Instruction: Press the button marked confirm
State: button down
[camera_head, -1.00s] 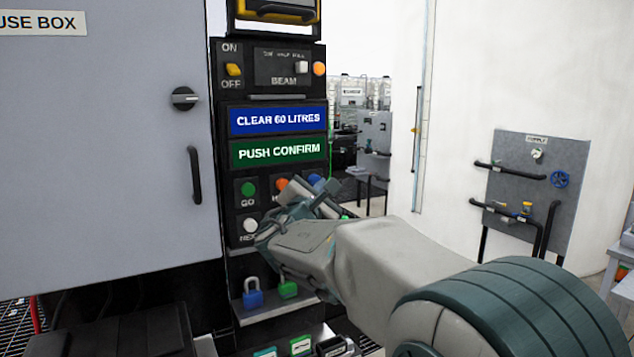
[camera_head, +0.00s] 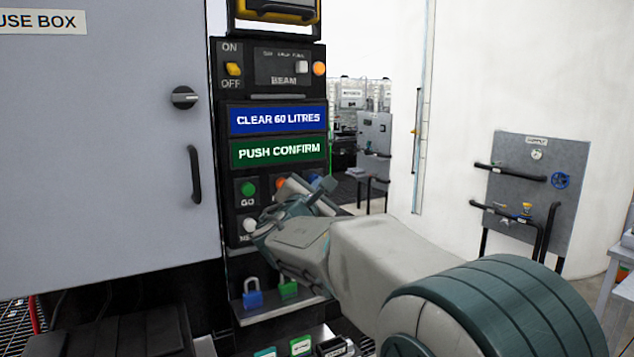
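The dark control panel (camera_head: 229,205) carries a green button (camera_head: 248,188) labelled GO and a white button (camera_head: 249,225) below it, its label partly covered. An orange button (camera_head: 280,183) and a blue button (camera_head: 315,180) show in part above my gripper. My gripper (camera_head: 308,190) is in front of the panel's lower right part and hides the labels and any buttons there. I cannot see a button marked confirm. A green display (camera_head: 278,153) reads PUSH CONFIRM. I cannot tell whether the fingers are open or touch the panel.
A blue display (camera_head: 278,119) reads CLEAR 60 LITRES. A yellow switch (camera_head: 234,69) sits above it. The grey fuse box (camera_head: 110,150) stands left. A shelf with a blue padlock (camera_head: 252,298) is below. A supply board (camera_head: 522,185) stands farther right.

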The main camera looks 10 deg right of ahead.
jog(key=shift+w+a, duration=0.15)
jog(key=shift+w, duration=0.25)
dwell(0.3)
jog(key=shift+s, duration=0.1)
jog(key=shift+s+d+b, duration=0.3)
jog(key=shift+s+b, duration=0.45)
jog(key=shift+s, duration=0.1)
jog(key=s+b, duration=0.1)
jog(key=s, duration=0.1)
jog(key=s+d+b, duration=0.1)
jog(key=s, duration=0.1)
jog(key=shift+s+d, duration=0.2)
jog(key=shift+s, duration=0.2)
dwell(0.4)
